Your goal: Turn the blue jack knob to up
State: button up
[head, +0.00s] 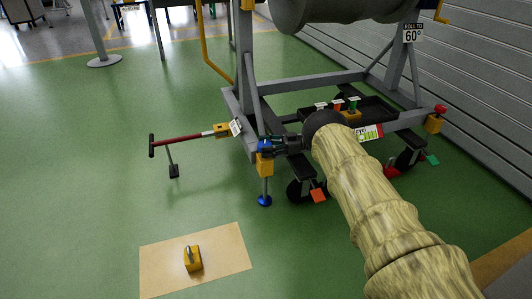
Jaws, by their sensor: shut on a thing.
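The blue jack knob (264,147) sits on top of a yellow jack block (265,167) at the near left corner of the grey engine stand (243,122). Below the block, a thin leg ends in a blue round foot (265,201) near the green floor. My gripper (272,147) reaches in from the right and is shut on the blue knob. Its dark fingers hide part of the knob. The knob's exact turn position cannot be read.
A red tow bar (183,139) sticks out left from the stand. Black casters and an orange tag (318,195) lie under my arm. A yellow chock (193,260) rests on a tan floor patch (226,262). The green floor at left is clear.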

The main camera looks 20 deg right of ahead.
jog(key=shift+a+n+g+b, duration=0.1)
jog(key=shift+n+g+b, duration=0.55)
jog(key=shift+g, duration=0.35)
jog(key=o, duration=1)
jog(key=shift+d, duration=0.2)
jog(key=d, duration=1.1)
jog(key=shift+s+d+f, duration=0.1)
jog(key=shift+s+d, duration=0.05)
jog(key=shift+d, duration=0.15)
